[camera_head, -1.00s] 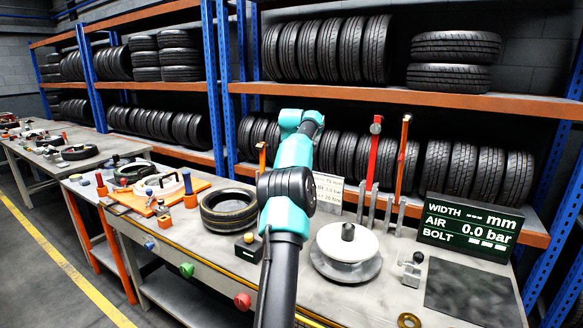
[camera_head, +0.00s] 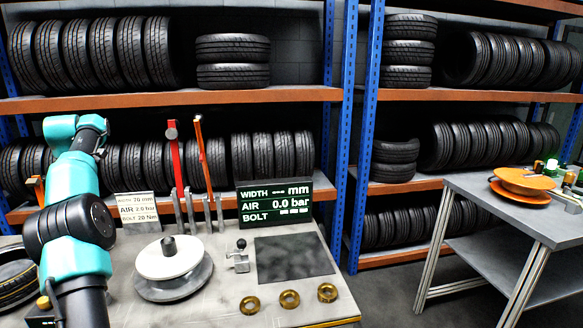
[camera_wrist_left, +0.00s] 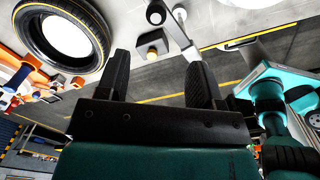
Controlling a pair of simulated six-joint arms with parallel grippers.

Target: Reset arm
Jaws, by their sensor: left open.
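My left gripper (camera_wrist_left: 158,80) shows in the left wrist view with its two black fingers wide apart and nothing between them. Beyond the fingers, the wrist view shows the grey table and the floor. In the head view my left arm (camera_head: 75,230) rises at the left, over the near table, and its gripper cannot be seen there. A black tyre with a yellow line (camera_wrist_left: 62,38) lies at the upper left of the wrist view, apart from the fingers. My right gripper is in neither view.
The near table holds a white-and-grey wheel stand (camera_head: 172,262), a dark square pad (camera_head: 292,258), several brass rings (camera_head: 289,299) and a display (camera_head: 273,204). Tyre racks stand behind. At right, a table (camera_head: 505,222) holds an orange disc (camera_head: 525,181); floor lies between.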

